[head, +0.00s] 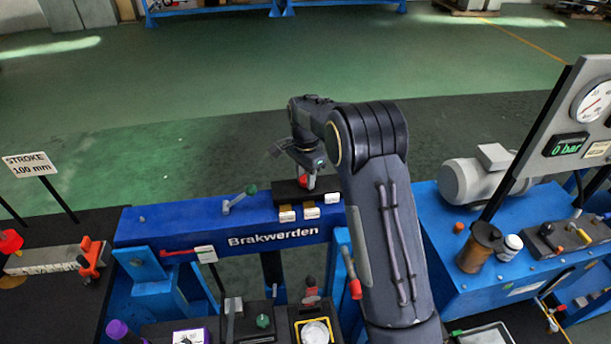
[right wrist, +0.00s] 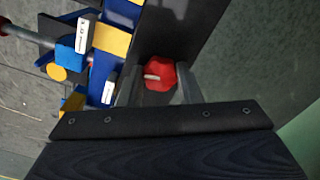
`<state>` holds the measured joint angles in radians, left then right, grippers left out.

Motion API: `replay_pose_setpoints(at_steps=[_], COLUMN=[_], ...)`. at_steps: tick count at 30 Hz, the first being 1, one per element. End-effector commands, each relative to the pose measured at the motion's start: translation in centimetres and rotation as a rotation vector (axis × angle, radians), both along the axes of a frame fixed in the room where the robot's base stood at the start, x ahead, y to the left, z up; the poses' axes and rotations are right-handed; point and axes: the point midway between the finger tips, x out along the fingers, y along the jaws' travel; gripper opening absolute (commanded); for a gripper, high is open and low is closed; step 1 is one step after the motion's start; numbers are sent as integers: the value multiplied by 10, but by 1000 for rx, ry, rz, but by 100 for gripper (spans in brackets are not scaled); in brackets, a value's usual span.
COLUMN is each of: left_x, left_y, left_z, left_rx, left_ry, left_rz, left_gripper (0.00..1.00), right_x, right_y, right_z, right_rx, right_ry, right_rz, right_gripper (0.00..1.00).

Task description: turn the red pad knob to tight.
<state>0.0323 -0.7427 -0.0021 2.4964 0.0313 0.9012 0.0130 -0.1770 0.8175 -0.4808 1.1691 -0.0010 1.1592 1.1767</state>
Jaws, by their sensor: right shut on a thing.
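The red knob (head: 305,181) sits on a black block (head: 285,192) on top of the blue beam. My right gripper (head: 307,170) comes down on it from above. In the right wrist view the red knob (right wrist: 160,75) is lobed and has a white pointer mark pointing to the left of the picture. The two grey fingers of my right gripper (right wrist: 158,88) stand on either side of the knob, shut on it. The fingers hide part of its edges. My left gripper is not in view.
Small white and yellow tags (head: 310,212) line the front of the block. A pump bench (head: 470,260) with a gauge panel stands at the right. My right arm covers the middle right.

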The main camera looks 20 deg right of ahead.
Motion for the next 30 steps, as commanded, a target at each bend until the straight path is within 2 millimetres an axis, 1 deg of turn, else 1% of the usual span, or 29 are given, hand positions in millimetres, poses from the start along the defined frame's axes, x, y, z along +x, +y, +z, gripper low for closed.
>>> replay_pose_setpoints(at_steps=[8, 9, 13, 20, 23, 26, 30], left_x=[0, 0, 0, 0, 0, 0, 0], left_y=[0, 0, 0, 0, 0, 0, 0], left_z=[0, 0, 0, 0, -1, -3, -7], left_rx=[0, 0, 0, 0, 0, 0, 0], left_ry=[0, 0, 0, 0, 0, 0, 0], left_rz=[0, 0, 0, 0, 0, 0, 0], left_gripper=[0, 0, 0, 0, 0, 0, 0], right_x=[2, 2, 1, 1, 1, 1, 2], right_y=[-1, -1, -1, 0, 0, -1, 0], right_z=[2, 2, 2, 1, 3, 13, 38], right_rx=[-3, -3, -3, -1, -1, -1, -1], right_ry=[-8, -8, -6, -2, -3, -5, -8], right_rz=[0, 0, 0, 1, 1, 1, 1], right_gripper=[9, 35, 52, 53, 53, 53, 53])
